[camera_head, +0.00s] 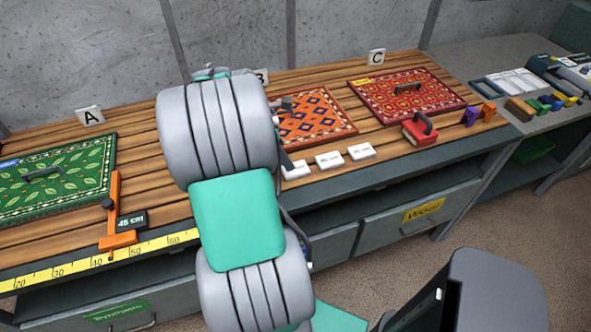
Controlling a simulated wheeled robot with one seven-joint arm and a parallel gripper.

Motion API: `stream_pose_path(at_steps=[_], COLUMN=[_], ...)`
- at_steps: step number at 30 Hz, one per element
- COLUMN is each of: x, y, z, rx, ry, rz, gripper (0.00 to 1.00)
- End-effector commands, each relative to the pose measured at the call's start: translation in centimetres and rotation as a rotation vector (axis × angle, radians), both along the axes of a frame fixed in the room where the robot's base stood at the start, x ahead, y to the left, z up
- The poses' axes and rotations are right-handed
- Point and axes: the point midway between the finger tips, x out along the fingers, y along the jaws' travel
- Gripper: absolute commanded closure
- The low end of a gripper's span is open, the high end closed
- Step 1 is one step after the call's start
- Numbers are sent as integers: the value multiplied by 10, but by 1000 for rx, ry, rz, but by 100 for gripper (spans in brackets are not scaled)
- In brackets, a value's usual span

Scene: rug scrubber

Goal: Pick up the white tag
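Three small white tags lie in a row near the front edge of the wooden bench: a left tag (296,170), a middle tag (328,160) and a right tag (361,151). I cannot tell from the picture which one the task means. My arm, grey and teal, rises across the middle of the view, just left of the left tag. My gripper is mostly hidden behind the arm; a few dark parts show at the arm's right edge by the left tag. Its fingers and any contact with the tag cannot be made out.
A green rug (70,180), an orange rug (312,117) and a red rug (412,97) lie on the bench (150,150). A red block with a handle (419,130) stands right of the tags. An orange gauge (115,210) stands left. A grey side table (475,62) holds small items.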

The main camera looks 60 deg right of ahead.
Motion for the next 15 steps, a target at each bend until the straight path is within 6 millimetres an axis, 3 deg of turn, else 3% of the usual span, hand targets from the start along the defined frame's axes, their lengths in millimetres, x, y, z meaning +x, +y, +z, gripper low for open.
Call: stream_pose_path(at_steps=[15], x=[-19], y=[-22], z=[-69], rx=[5], ry=[7], rz=[10], gripper=[25])
